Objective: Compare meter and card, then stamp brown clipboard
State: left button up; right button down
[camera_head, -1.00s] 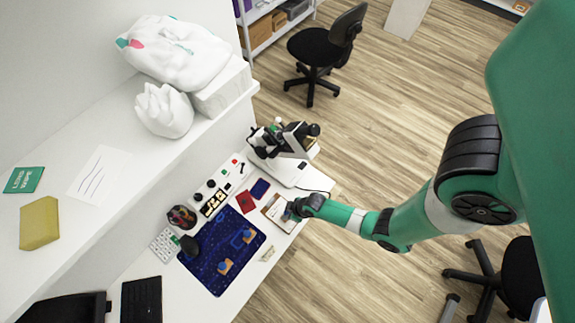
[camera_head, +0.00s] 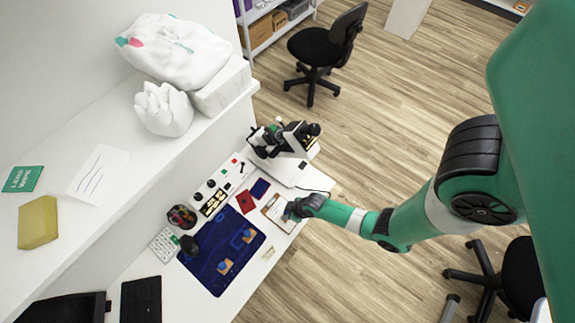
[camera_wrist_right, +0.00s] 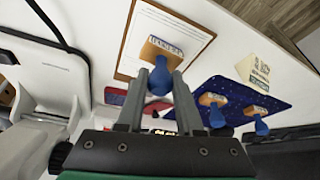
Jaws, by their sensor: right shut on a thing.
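My right gripper (camera_head: 289,210) is over the brown clipboard (camera_head: 266,209) at the desk's right edge. In the right wrist view, its fingers (camera_wrist_right: 158,78) are shut on the blue knob of a wooden stamp (camera_wrist_right: 160,50). The stamp is over the white paper of the clipboard (camera_wrist_right: 126,52); I cannot tell whether it touches. A cream card (camera_head: 268,253) lies on the desk beside the blue mat (camera_head: 205,268). A white panel with black knobs and small yellowish windows, seemingly the meter (camera_head: 214,202), stands behind; its reading is too small. My left gripper is out of view.
Two other blue-knobbed stamps, one nearer (camera_head: 225,266) and one farther (camera_head: 248,237), stand on the mat. A red pad (camera_head: 246,202) and a blue pad (camera_head: 261,188) lie beside the clipboard. A microscope (camera_head: 284,145) stands behind.

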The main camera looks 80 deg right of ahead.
notch_tip(320, 180, up, 7)
jog(key=p, duration=0.7)
dwell(1.0)
